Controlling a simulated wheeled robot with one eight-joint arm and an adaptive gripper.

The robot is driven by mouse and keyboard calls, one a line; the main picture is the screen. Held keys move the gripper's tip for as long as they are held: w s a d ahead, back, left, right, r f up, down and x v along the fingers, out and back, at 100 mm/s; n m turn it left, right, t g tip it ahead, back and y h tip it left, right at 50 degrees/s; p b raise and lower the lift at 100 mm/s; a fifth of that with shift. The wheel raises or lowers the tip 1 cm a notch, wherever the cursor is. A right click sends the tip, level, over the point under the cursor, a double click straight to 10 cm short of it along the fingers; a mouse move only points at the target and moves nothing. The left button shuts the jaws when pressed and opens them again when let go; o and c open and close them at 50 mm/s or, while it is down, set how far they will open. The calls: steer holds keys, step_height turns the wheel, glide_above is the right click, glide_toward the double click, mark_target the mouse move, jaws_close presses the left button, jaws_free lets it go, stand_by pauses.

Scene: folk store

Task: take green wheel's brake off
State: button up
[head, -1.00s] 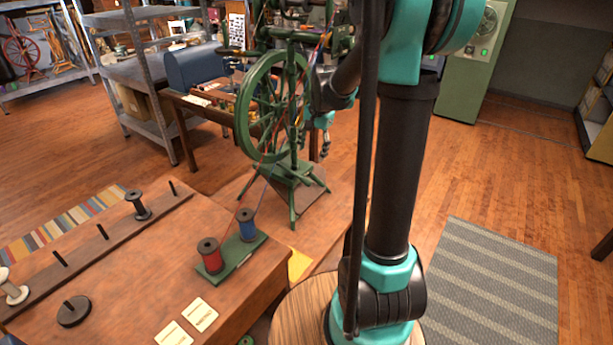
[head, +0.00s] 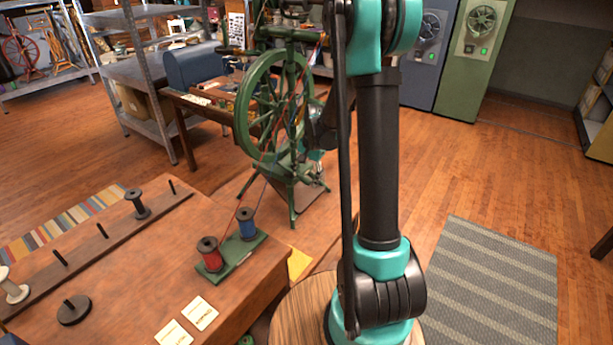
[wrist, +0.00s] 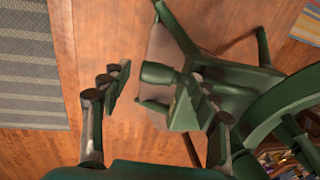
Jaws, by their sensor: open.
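The green spinning wheel stands on splayed legs beyond the front table, its green wheel (head: 243,128) upright in the head view. In the wrist view part of the wheel rim (wrist: 262,112) curves along the right edge. My gripper (wrist: 157,82) is open above the stand's green base, with its fingers apart. A turned green knob (wrist: 158,73) on a block shows between the fingers, and the right finger overlaps the block. I cannot tell whether they touch, or whether this knob is the brake. In the head view my gripper is mostly hidden behind my arm and the wheel's post.
A front table (head: 130,260) holds a red spool (head: 209,254) and a blue spool (head: 247,223) on a green holder; threads run up from them to the wheel. A grey striped rug (head: 490,290) lies at right.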

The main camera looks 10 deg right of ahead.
mark_target(308, 179)
steer(key=shift+c, duration=0.5)
jaws_close()
steer(key=shift+a+r+g+h, duration=0.1)
steer(key=shift+r+g+h, duration=0.35)
steer(key=shift+g+h, duration=0.05)
steer(key=shift+o, duration=0.5)
jaws_free()
step_height(308, 179, up, 12)
steer(key=shift+s+d, duration=0.2)
steer(key=shift+d, duration=0.1)
